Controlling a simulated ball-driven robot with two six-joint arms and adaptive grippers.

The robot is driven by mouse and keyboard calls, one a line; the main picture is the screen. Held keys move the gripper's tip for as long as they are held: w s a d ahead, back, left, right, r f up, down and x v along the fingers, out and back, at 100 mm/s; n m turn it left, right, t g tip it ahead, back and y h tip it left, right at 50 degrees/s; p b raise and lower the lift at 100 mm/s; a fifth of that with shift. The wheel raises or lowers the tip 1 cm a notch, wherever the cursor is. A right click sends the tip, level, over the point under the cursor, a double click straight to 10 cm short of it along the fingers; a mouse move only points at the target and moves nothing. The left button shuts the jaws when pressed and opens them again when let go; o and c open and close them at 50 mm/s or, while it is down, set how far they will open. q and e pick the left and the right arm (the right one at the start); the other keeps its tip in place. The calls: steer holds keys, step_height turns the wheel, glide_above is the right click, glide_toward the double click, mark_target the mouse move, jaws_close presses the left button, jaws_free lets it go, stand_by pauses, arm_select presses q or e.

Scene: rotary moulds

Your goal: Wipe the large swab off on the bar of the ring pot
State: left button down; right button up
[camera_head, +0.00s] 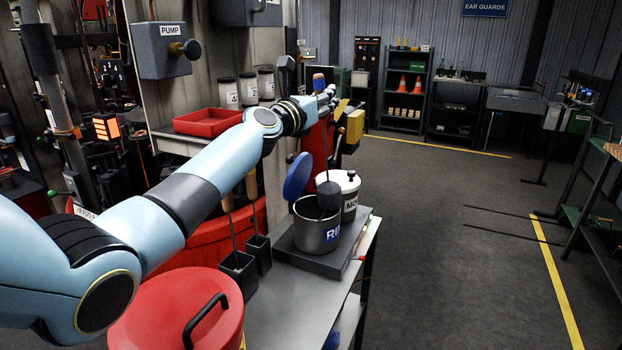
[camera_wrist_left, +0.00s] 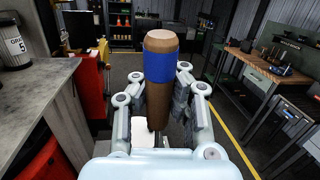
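My left gripper (camera_head: 322,104) is shut on the wooden handle of the large swab, which has a blue band and also shows in the left wrist view (camera_wrist_left: 160,65). The swab's thin rod hangs down to its dark grey head (camera_head: 330,192). The head is at the mouth of the steel ring pot (camera_head: 318,238); its lower end overlaps the opening, and I cannot tell how deep it sits. The pot's label reads "RI", the rest cut off from sight. Its blue lid (camera_head: 297,177) stands open. I cannot make out the bar. My right gripper is not in view.
A white-lidded pot (camera_head: 349,181) marked "MO" stands right behind the ring pot. Two dark holders (camera_head: 238,275) with upright tools stand to its left. A red-lidded drum (camera_head: 180,318) is in front. A red tray (camera_head: 207,123) lies on the shelf behind my arm. The floor at right is open.

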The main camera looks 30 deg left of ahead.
arm_select(q)
steer(key=shift+r+p, duration=0.95)
steer(key=shift+r, duration=0.55)
